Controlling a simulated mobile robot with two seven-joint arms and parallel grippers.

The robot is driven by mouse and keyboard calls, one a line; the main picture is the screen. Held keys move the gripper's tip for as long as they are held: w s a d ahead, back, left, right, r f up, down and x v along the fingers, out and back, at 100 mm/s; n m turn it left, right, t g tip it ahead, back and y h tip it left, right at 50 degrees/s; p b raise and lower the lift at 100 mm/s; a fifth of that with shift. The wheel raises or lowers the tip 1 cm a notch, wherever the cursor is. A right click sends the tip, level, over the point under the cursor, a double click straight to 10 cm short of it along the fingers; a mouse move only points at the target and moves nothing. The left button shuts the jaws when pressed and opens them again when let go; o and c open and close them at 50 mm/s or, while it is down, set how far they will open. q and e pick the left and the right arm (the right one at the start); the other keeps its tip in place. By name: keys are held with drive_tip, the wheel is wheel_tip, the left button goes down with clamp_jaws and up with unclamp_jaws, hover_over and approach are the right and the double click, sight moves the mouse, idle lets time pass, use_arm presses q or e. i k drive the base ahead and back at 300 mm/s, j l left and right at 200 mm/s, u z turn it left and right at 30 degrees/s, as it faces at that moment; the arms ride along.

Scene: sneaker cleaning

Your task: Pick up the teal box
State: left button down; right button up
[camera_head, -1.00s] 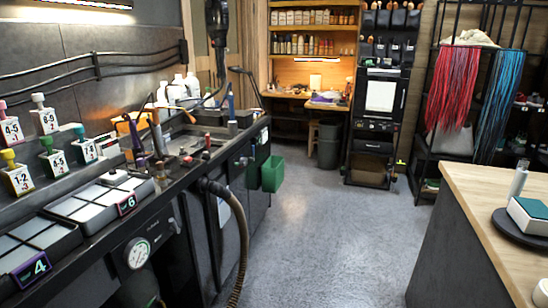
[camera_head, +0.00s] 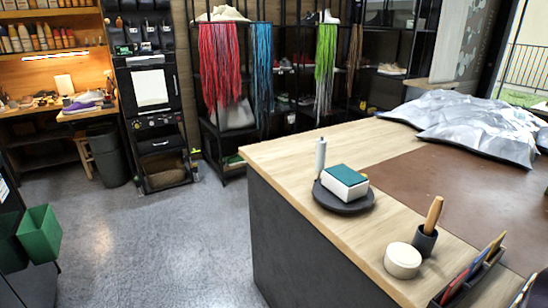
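A small box with a teal top and white sides (camera_head: 344,182) sits on a round dark tray (camera_head: 329,201) on the wooden counter, right of the middle of the head view. A slim white bottle (camera_head: 320,158) stands on the counter just behind and left of the box, close to the tray. The top and two sides of the box are visible. Neither of my grippers shows in the head view.
The wooden counter (camera_head: 282,152) has a brown mat (camera_head: 440,180) and crumpled silver sheeting (camera_head: 483,122). A round white container (camera_head: 402,260), a cup with a wooden handle (camera_head: 425,241) and an organizer stand nearer. Grey floor (camera_head: 165,235) is open on the left.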

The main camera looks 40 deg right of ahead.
sight(348, 185)
drive_tip(key=i+z, duration=0.4)
drive_tip(key=i+j+z, duration=0.2)
drive_tip(key=i+z, duration=0.2)
drive_tip(key=i, duration=0.2)
drive_tip(key=i+j+z, duration=0.25)
drive_tip(key=z, duration=0.2)
drive_tip(key=i+j+z, duration=0.15)
drive_tip(key=j+z, duration=0.15)
drive_tip(key=z, duration=0.2)
